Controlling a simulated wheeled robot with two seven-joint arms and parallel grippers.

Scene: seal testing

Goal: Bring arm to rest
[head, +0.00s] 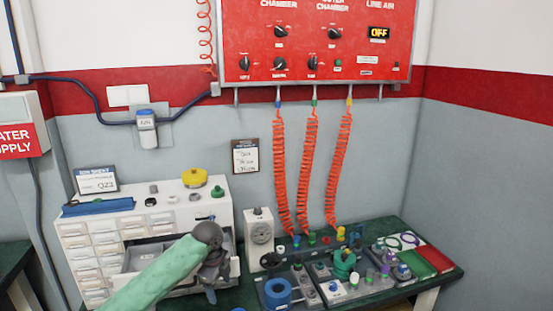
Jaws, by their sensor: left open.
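My left arm, in a green sleeve, comes in from the bottom left. My left gripper (211,289) is at the arm's dark end, in front of the white drawer cabinet (75,240). It points down near an open drawer (145,256) and hides part of it. The fingers are small and dark, and I see nothing held in them. My right gripper is not in the picture.
A green-topped bench (443,283) carries seals and fixtures, with a blue ring (278,293), a gauge box (260,232) and a red tray (433,258). Orange coiled hoses (281,180) hang from the red control panel (310,20) to the bench.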

